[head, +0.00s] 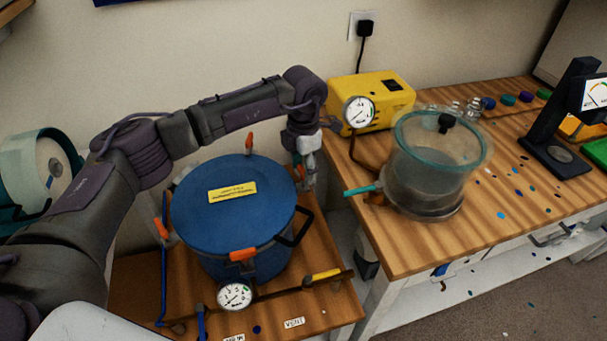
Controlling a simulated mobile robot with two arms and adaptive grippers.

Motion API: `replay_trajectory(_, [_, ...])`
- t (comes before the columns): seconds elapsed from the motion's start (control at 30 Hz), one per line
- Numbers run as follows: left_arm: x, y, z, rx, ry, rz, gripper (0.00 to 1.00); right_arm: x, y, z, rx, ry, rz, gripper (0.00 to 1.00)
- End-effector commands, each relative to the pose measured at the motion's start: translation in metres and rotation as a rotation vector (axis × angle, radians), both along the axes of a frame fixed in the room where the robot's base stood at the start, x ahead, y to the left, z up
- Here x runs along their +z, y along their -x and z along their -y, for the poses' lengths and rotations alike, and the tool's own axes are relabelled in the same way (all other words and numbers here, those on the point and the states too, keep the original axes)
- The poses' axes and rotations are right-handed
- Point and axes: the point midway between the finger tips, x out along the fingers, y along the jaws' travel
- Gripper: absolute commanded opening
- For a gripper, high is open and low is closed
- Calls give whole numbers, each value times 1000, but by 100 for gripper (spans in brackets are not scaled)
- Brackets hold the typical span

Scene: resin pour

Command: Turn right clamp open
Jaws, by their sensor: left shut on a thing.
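The blue pressure pot (240,272) stands on the low wooden table, with its blue lid (225,215) on and a yellow label on top. Orange-handled clamps sit around its rim: a back clamp (249,141), a left clamp (162,229), a front clamp (242,255) and the right clamp (299,172). My left gripper (307,178) points down at the right side of the pot and is shut on the right clamp, partly hiding it. How far that clamp is turned is hard to tell. My right gripper is out of view.
A pressure gauge (235,295) and pipe with a yellow handle (326,274) lie at the pot's front. On the right workbench stand a clear chamber (432,168), a yellow pump (375,100) and a black stand (556,130). A gap separates the two tables.

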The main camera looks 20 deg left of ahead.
Motion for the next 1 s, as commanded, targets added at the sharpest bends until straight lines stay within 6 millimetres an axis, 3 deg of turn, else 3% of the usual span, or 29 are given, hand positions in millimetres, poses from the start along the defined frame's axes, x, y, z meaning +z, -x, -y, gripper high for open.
replay_trajectory(0.4, [-1,-1,0,-210,1,4,19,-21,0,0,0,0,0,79])
replay_trajectory(1.0, [1,-1,1,-248,1,3,19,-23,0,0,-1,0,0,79])
